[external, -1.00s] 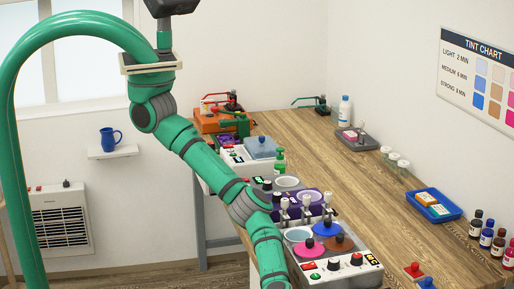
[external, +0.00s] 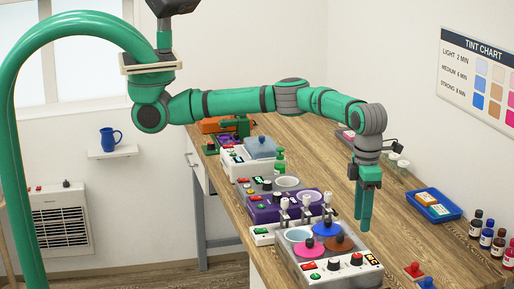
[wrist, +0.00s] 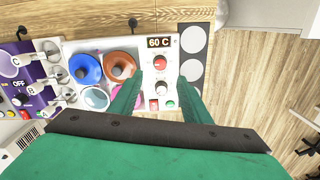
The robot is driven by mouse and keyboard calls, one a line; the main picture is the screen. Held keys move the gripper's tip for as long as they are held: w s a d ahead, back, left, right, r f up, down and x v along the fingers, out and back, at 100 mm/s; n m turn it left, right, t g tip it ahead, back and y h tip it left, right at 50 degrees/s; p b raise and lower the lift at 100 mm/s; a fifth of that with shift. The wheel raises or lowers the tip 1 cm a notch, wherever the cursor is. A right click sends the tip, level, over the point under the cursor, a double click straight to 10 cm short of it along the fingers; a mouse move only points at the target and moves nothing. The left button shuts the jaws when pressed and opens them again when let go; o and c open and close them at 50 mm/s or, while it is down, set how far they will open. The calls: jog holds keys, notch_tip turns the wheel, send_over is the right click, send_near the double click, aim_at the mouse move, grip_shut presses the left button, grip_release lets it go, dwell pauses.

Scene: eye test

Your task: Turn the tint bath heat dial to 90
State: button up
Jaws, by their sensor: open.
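The tint bath (external: 287,247) is a pale unit with blue, brown, pink and light-blue round wells. In the wrist view its display (wrist: 158,42) reads 60 C. Below the display is a dial (wrist: 160,62) with red on it. Another dial (wrist: 168,83) and a small green button sit further down the same panel; the dial labels are too small to read. My gripper (external: 362,225) points down above the table, near the panel end of the bath. In the wrist view its open, empty fingers (wrist: 158,82) flank the panel, apart from the dials.
A purple unit (wrist: 42,80) stands beside the bath. A blue tray (external: 453,214) and several dark bottles (external: 486,237) stand at the right.

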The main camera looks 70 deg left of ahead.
aim_at(358, 255)
jog(key=f, duration=1)
jog(key=shift+d+f, duration=0.2)
jog(key=shift+f, duration=0.2)
jog(key=c, duration=1.1)
